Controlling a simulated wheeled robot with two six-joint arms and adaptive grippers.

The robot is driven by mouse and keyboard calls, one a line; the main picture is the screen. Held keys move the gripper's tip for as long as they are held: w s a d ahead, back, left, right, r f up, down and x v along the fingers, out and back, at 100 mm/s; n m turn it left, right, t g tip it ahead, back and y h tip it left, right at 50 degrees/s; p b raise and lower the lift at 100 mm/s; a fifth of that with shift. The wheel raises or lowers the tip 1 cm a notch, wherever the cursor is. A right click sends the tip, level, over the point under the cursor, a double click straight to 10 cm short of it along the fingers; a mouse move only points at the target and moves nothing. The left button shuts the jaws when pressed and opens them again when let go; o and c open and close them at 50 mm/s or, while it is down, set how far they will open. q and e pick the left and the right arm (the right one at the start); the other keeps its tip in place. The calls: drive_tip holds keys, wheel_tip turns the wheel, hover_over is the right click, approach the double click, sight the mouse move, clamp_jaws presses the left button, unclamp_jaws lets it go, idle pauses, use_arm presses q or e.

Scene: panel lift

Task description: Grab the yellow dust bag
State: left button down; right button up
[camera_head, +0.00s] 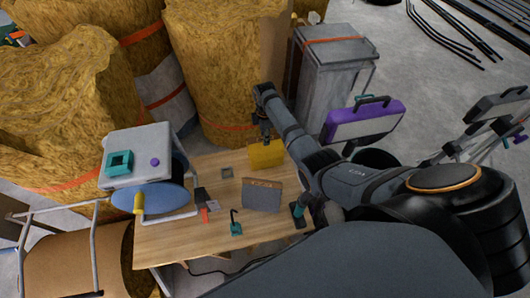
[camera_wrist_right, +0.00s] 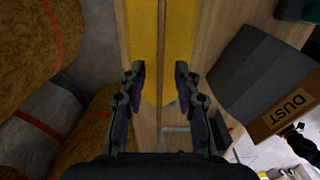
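The yellow dust bag (camera_head: 266,155) stands at the back right edge of the wooden table. My right gripper (camera_head: 266,138) reaches down to its top from above. In the right wrist view the yellow bag (camera_wrist_right: 142,30) lies ahead of the fingers, with a thin brown line running along its middle. The right gripper (camera_wrist_right: 160,72) is open, its fingertips apart and overlapping the bag in the picture. I cannot tell whether they touch it. My left gripper is not in view.
A grey bag (camera_head: 262,196) with a brown strip stands just in front; its strip (camera_wrist_right: 285,105) reads DUST in the wrist view. The wooden table (camera_head: 170,245) also holds a sander-like tool (camera_head: 140,155) and small items. Straw-like bales (camera_head: 215,60) stand behind.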

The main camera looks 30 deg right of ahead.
drive_tip(key=shift+f, duration=0.15)
clamp_jaws()
idle(0.4)
